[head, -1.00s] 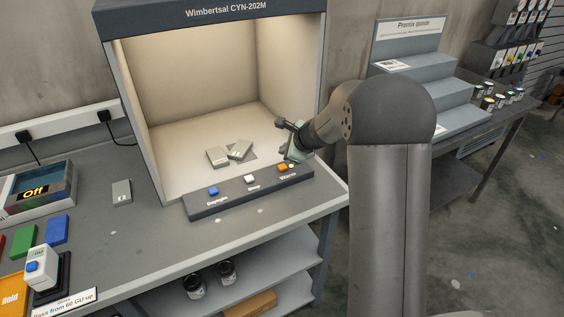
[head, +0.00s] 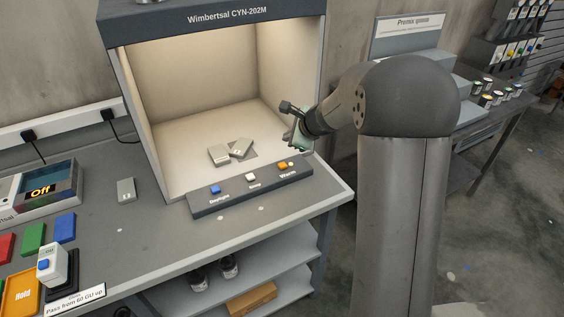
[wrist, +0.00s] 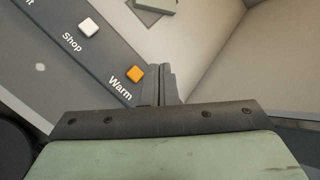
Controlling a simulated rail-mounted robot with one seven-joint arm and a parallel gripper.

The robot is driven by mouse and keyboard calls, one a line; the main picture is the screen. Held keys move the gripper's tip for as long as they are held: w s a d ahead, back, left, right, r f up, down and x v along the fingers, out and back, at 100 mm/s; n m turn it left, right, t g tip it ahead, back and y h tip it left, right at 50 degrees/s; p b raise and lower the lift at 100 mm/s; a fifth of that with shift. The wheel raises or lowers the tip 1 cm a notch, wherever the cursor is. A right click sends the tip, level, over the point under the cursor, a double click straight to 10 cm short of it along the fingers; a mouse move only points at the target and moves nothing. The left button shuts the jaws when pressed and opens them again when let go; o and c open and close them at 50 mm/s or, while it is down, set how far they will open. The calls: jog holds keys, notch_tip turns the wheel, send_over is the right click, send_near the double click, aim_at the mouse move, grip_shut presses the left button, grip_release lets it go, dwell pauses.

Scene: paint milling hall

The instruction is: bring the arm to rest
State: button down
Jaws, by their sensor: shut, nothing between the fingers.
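My gripper (head: 288,138) is at the right front of the lit viewing booth (head: 221,17), raised above the right end of its button strip (head: 230,199). In the wrist view my gripper (wrist: 162,68) has its two fingers together with nothing between them. The orange Warm button (wrist: 135,73) lies just left of the fingertips there, and the white Shop button (wrist: 89,27) is farther up and left. The arm reaches in from the right. The fingertips are small in the head view, and whether they touch anything cannot be told there.
Two grey blocks (head: 219,154) lie on the booth floor. Another grey block (head: 126,190) is on the bench left of the booth. A display reading Off (head: 40,191) and coloured pads (head: 64,228) are at far left.

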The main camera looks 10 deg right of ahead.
jog(key=v, duration=0.1)
jog(key=p+v, duration=0.1)
jog(key=v, duration=0.2)
jog(key=shift+a+r, duration=0.35)
jog(key=shift+r, duration=0.05)
